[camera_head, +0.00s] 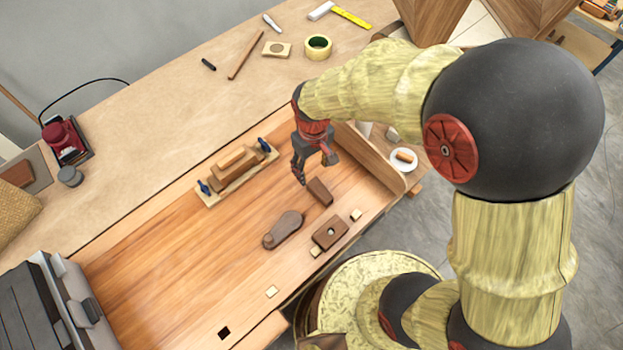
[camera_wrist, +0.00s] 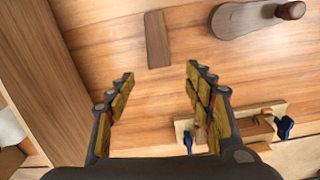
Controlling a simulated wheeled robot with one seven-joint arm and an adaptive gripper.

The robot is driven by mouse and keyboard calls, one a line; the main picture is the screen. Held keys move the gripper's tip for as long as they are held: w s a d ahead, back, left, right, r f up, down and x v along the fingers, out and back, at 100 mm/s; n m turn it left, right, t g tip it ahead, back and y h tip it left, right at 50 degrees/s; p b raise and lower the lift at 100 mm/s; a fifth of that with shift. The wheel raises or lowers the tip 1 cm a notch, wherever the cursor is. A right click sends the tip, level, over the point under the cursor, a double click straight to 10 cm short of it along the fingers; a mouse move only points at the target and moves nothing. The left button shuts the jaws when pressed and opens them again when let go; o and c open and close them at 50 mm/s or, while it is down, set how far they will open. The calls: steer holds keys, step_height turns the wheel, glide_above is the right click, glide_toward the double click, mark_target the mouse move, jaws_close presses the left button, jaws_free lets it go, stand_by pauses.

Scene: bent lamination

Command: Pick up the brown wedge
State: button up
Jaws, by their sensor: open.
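The brown wedge (camera_head: 320,191) is a small dark brown block lying on the wooden bench top, just in front of and below my gripper (camera_head: 314,170). In the wrist view the wedge (camera_wrist: 157,39) lies beyond the fingertips, roughly in line with the gap between them. My gripper (camera_wrist: 160,75) is open and empty, with its fingers spread on either side of bare wood. It is apart from the wedge and above the bench top.
A dark rounded tool with a knob (camera_head: 284,229) and a brown block with a hole (camera_head: 330,232) lie near the wedge. A clamped wooden fixture with blue knobs (camera_head: 237,172) stands to the left. A wooden side panel (camera_head: 367,157) rises at the right.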

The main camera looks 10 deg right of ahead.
mark_target(312, 180)
steer(key=shift+s+d+f, duration=0.1)
steer(key=shift+s+f, duration=0.1)
steer(key=shift+f, duration=0.2)
steer(key=f, duration=0.2)
steer(key=f+b, duration=0.1)
steer(key=f, duration=0.4)
steer(key=shift+w+b, duration=0.35)
steer(key=shift+w, duration=0.05)
steer(key=shift+r, duration=0.1)
steer(key=c, duration=0.3)
jaws_close()
steer(key=shift+r, duration=0.1)
